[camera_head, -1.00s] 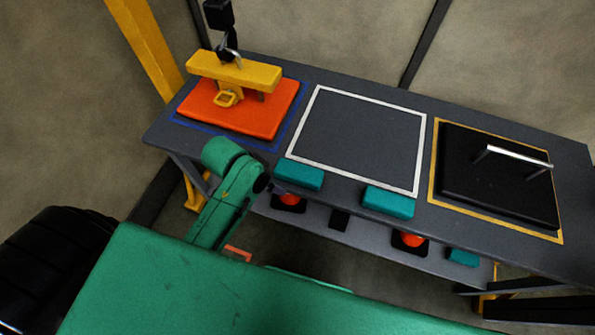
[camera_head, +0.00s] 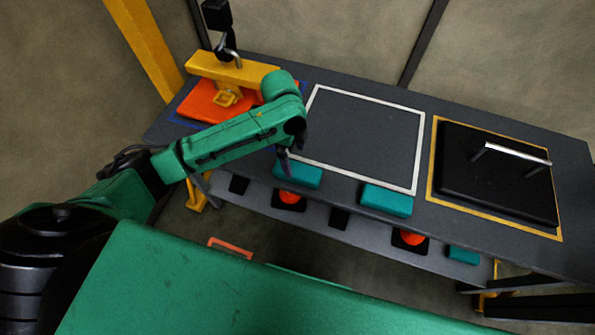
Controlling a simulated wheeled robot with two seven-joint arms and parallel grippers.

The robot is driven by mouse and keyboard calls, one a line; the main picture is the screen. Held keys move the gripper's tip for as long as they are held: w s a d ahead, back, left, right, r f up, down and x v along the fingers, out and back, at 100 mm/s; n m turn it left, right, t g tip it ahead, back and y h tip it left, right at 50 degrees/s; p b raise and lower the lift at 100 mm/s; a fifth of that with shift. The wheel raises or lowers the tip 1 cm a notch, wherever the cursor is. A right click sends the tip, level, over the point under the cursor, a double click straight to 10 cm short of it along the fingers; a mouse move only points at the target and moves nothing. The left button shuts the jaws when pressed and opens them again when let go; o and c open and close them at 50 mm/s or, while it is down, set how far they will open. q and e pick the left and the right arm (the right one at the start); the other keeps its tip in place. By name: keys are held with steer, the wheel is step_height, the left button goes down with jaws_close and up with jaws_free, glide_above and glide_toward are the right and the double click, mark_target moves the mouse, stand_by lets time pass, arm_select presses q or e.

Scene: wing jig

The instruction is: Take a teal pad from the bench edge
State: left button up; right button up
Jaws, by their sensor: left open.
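Two teal pads lie along the front edge of the grey bench. The left teal pad (camera_head: 298,174) is just below the white-outlined square, and the right teal pad (camera_head: 387,200) is farther along the edge. My left gripper (camera_head: 284,160) points down at the left end of the left pad, with its dark fingers open. The wrist hides part of the fingers, and I cannot tell whether they touch the pad. A third teal block (camera_head: 463,256) sits on the lower shelf. My right gripper is not in view.
An orange plate (camera_head: 208,108) with a yellow clamp bar (camera_head: 232,70) on it stands at the back left. A black plate with a silver handle (camera_head: 517,154) lies at the right. The white-outlined square (camera_head: 365,135) is empty. Red knobs (camera_head: 413,238) sit on the lower shelf.

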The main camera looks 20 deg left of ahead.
mark_target(297, 169)
arm_select(q)
steer(key=f, duration=0.5)
steer(key=d+f, duration=0.1)
steer(key=f, duration=0.2)
steer(key=shift+w+p, duration=0.1)
steer(key=shift+p, duration=0.2)
steer(key=shift+a+r, duration=0.1)
steer(key=c, duration=1.4)
